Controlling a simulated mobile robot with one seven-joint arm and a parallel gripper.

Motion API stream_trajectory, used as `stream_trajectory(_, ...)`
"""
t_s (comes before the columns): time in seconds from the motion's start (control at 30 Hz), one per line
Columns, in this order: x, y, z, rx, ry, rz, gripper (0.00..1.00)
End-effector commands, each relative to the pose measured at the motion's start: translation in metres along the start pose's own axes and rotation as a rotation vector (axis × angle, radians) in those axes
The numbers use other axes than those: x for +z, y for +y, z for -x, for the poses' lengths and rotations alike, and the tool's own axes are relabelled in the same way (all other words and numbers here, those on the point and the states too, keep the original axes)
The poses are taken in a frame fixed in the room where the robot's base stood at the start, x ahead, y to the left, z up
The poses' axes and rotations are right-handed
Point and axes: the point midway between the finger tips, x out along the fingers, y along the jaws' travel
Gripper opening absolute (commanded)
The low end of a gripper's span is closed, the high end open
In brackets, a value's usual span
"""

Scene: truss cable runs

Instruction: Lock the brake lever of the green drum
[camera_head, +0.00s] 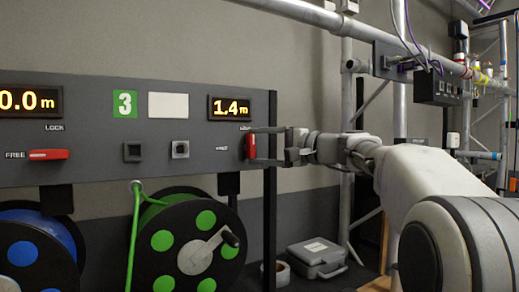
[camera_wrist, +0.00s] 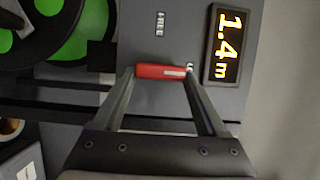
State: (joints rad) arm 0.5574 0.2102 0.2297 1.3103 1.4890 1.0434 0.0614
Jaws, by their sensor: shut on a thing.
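The green drum (camera_head: 190,240) hangs under the grey panel, with a green cable running down its left side. Part of it shows in the wrist view (camera_wrist: 75,35). Its red brake lever (camera_head: 250,147) is on the panel below the 1.4 m display. The lever stands upright, in line with the LOCK mark above it; the FREE mark is to its left. In the wrist view the red lever (camera_wrist: 160,71) lies lengthwise between my fingertips. My gripper (camera_head: 254,144) reaches in from the right and is shut on it, one finger at each end.
The blue drum's red lever (camera_head: 48,154) lies level beside its FREE mark, above the blue drum (camera_head: 35,245). A dark post (camera_head: 270,200) stands close to my gripper.

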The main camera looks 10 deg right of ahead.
Motion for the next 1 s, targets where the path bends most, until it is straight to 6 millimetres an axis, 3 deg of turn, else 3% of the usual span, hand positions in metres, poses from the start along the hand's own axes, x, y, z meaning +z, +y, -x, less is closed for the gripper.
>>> stream_trajectory(0.5, 0.0001, -0.0001, -0.0002, -0.009, 0.0, -0.021, 0.19)
stream_trajectory(0.53, 0.0001, -0.0001, -0.0002, -0.009, 0.0, -0.021, 0.77)
stream_trajectory(0.63, 0.0001, 0.0, -0.0002, -0.008, 0.0, -0.02, 0.95)
stream_trajectory(0.67, 0.0001, 0.0, -0.0002, -0.008, 0.0, -0.02, 1.0)
stream_trajectory(1.0, -0.0004, -0.0002, 0.0057, -0.007, 0.002, -0.018, 1.0)
